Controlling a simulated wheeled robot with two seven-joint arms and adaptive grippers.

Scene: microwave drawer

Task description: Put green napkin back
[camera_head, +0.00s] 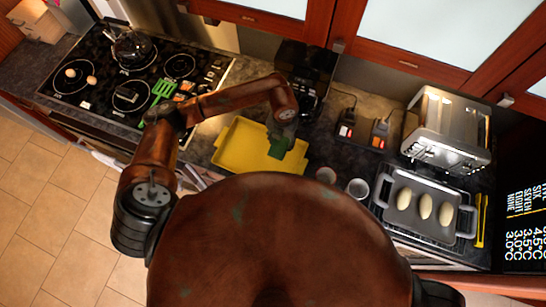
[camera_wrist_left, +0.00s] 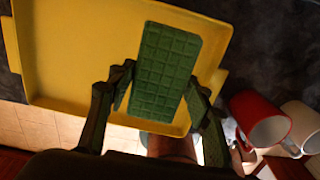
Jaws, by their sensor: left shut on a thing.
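The green napkin (camera_wrist_left: 168,62), with a grid pattern, is held between the fingers of my left gripper (camera_wrist_left: 158,88) in the left wrist view. In the head view my left gripper (camera_head: 284,128) is over the right part of the yellow tray (camera_head: 232,158), with the green napkin (camera_head: 278,150) below it. In the left wrist view the yellow tray (camera_wrist_left: 75,55) lies behind the napkin. I cannot tell whether the napkin touches the tray. My right gripper is not in view.
Cups (camera_head: 357,188) stand right of the tray; a red mug (camera_wrist_left: 262,122) shows in the left wrist view. A rack with a grey pan of rolls (camera_head: 405,222) and a toaster (camera_head: 445,130) are at the right. The stove (camera_head: 125,75) is at the left.

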